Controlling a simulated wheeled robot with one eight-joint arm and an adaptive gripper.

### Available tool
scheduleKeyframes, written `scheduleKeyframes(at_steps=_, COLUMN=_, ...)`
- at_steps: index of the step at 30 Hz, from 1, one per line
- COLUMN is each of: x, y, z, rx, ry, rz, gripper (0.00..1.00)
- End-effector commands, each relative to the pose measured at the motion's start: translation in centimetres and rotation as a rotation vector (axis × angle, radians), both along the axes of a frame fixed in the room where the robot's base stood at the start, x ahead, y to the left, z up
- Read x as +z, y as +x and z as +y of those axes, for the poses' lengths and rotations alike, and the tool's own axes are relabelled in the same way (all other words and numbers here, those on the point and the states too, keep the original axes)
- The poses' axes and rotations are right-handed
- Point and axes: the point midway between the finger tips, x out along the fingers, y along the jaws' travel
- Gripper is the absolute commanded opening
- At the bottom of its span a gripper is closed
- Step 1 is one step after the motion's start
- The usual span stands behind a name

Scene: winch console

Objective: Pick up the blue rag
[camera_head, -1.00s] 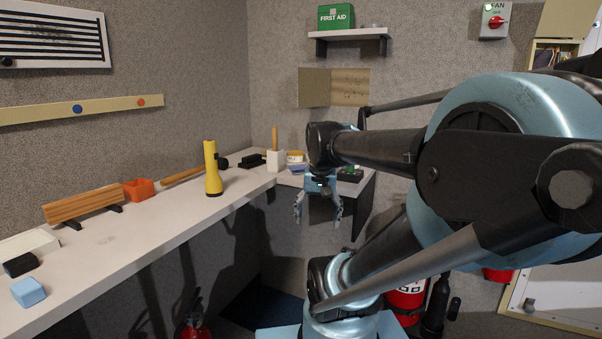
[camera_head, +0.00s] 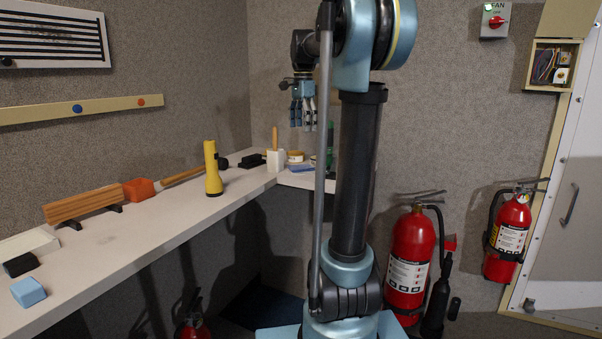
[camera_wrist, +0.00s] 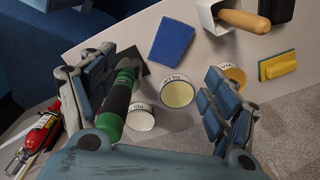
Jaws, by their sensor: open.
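A flat blue rag (camera_wrist: 171,43) lies on the light worktop in the wrist view. In the head view it shows as a small blue patch (camera_head: 301,168) near the corner of the counter. My gripper (camera_head: 303,122) hangs above that corner, pointing down, with its fingers apart and empty. In the wrist view my gripper (camera_wrist: 160,70) has one finger at each side, and the rag lies beyond the fingertips, apart from them.
A green and black tool (camera_wrist: 121,95) and white tins (camera_wrist: 177,92) stand between and below the fingers. A wooden-handled brush in a white holder (camera_wrist: 212,15) and a yellow-green sponge (camera_wrist: 277,65) are near the rag. A yellow flashlight (camera_head: 212,170) stands on the counter (camera_head: 150,235).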

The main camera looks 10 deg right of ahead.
Motion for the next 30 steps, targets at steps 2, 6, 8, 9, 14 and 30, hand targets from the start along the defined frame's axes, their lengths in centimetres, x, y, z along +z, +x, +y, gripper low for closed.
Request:
scheduleKeyframes(at_steps=2, x=0.8, y=1.6, z=0.0, rx=-0.054, ry=0.001, rz=0.008, gripper=0.80)
scheduleKeyframes(at_steps=6, x=1.5, y=3.2, z=0.0, rx=-0.117, ry=0.001, rz=0.016, gripper=0.80)
scheduleKeyframes(at_steps=8, x=1.6, y=3.5, z=-0.1, rx=-0.130, ry=0.001, rz=0.018, gripper=0.80)
scheduleKeyframes(at_steps=9, x=1.5, y=3.6, z=-0.1, rx=-0.134, ry=0.002, rz=0.019, gripper=0.80)
scheduleKeyframes(at_steps=14, x=-0.3, y=3.6, z=-0.1, rx=-0.138, ry=0.002, rz=0.020, gripper=0.80)
scheduleKeyframes(at_steps=30, x=-9.2, y=3.5, z=-0.1, rx=-0.136, ry=0.002, rz=0.019, gripper=0.80)
